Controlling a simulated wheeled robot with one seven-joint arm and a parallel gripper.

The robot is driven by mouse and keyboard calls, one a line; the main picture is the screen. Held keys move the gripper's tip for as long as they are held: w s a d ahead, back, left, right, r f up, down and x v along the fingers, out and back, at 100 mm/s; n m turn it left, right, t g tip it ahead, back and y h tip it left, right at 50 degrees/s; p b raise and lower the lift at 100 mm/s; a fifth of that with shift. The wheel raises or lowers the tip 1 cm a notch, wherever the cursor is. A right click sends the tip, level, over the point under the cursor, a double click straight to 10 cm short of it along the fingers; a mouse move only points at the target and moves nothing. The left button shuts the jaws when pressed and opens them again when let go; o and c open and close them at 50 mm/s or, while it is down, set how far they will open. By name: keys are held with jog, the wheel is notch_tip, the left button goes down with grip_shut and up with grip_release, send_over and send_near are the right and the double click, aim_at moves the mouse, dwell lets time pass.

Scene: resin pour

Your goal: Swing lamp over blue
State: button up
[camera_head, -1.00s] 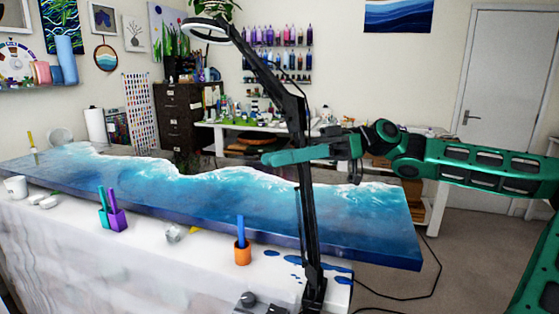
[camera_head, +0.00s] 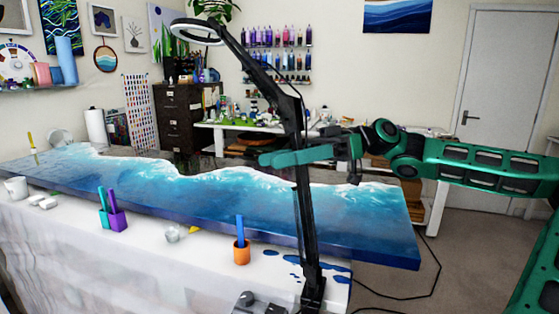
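The black lamp has a ring-shaped head (camera_head: 197,31) at the upper left, on a jointed arm (camera_head: 258,75) above an upright post (camera_head: 305,225). The post stands at the front right of the white bench. The blue resin slab (camera_head: 230,200) lies behind the post, with white foam-like streaks along its far edge.
An orange cup (camera_head: 241,252) with a blue stick, a purple cup (camera_head: 117,220) and a teal cup (camera_head: 103,218) stand on the bench front (camera_head: 150,255). A dark cable (camera_head: 430,270) runs over the floor at right.

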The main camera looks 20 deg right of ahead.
jog(key=shift+w+d, duration=0.15)
jog(key=shift+w, duration=0.05)
jog(key=w+d, duration=0.1)
jog(key=d, duration=0.9)
jog(key=shift+d+r, duration=0.25)
jog(key=shift+r, duration=0.1)
jog(key=shift+w, duration=0.1)
